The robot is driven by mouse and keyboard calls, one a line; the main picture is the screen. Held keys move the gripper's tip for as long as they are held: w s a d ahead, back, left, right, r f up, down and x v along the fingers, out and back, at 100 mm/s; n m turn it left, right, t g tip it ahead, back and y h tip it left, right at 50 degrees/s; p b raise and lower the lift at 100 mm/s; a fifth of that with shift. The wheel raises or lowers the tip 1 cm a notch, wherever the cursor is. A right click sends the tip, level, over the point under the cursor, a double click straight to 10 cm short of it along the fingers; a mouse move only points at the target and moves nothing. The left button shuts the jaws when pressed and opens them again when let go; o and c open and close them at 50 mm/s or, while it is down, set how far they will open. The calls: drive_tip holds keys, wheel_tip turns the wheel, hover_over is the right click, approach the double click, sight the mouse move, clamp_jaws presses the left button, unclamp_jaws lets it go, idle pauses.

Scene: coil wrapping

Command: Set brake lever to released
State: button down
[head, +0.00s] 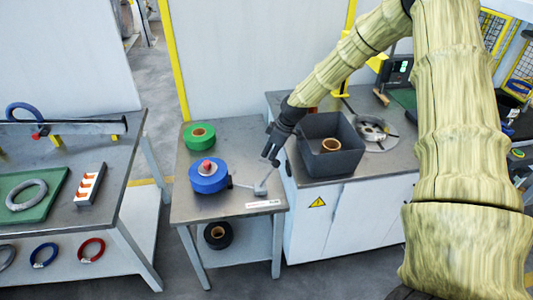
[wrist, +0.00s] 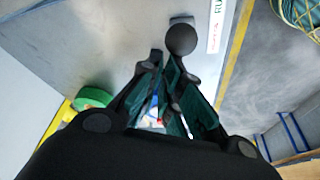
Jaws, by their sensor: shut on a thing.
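The brake lever is a thin stem rising from a small grey block (head: 261,190) at the front right of the small steel table, beside a blue roll (head: 208,175) with a red cap. My gripper (head: 270,160) is over that block, pointing down, and is shut on the brake lever. In the wrist view my gripper's fingers (wrist: 167,95) are close together, and a dark round knob (wrist: 180,39) shows just beyond them. The fingers hide most of the lever, so its exact tilt is hard to tell. A red and white label (head: 263,204) lies on the table edge near the block.
A green roll (head: 199,135) stands behind the blue one. A dark grey bin (head: 331,160) with a copper-coloured ring stands on the cabinet to the right, close to my arm. A bench (head: 130,150) with coils stands at left. A black roll (head: 217,235) lies on the lower shelf.

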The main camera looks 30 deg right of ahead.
drive_tip(key=shift+s+d+f, duration=0.35)
drive_tip(key=shift+s+f, duration=0.05)
drive_tip(key=shift+f, duration=0.05)
drive_tip(key=w+a+r, duration=0.2)
drive_tip(key=w+r, duration=0.1)
drive_tip(key=s+d+r+b, duration=0.2)
drive_tip(key=s+d+r, duration=0.1)
drive_tip(key=d+r, duration=0.2)
drive_tip(key=shift+d+r+b, duration=0.15)
drive_tip(key=shift+r+b, duration=0.15)
drive_tip(key=shift+r, duration=0.35)
drive_tip(key=shift+s, duration=0.1)
idle(0.3)
